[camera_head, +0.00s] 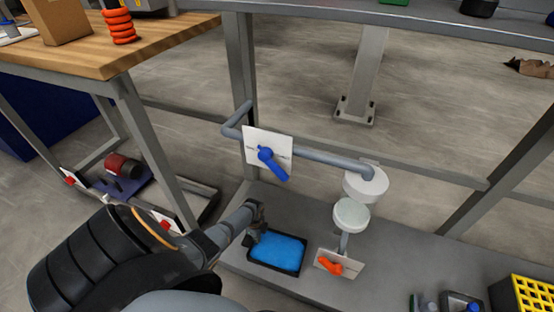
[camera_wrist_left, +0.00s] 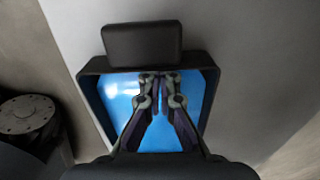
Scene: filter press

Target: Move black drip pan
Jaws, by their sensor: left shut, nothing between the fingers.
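The black drip pan (camera_head: 277,270) is a shallow square pan holding bright blue liquid. It sits on the grey lower shelf in the head view. In the left wrist view the pan (camera_wrist_left: 92,67) fills the middle, and a black rounded block (camera_wrist_left: 143,44) stands at its far rim. My left gripper (camera_head: 258,228) is at the pan's upper left side in the head view. In the left wrist view the fingertips (camera_wrist_left: 160,82) are together and empty, over the blue liquid near the block. Whether they touch the pan cannot be told. My right gripper is not in view.
A blue-handled valve (camera_head: 270,163) on a grey pipe is above the pan. A white round cup (camera_head: 351,214) and an orange-handled valve (camera_head: 330,264) stand right of it. A yellow-topped crate (camera_head: 530,293) is at lower right. A wooden-topped table (camera_head: 90,55) is at left.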

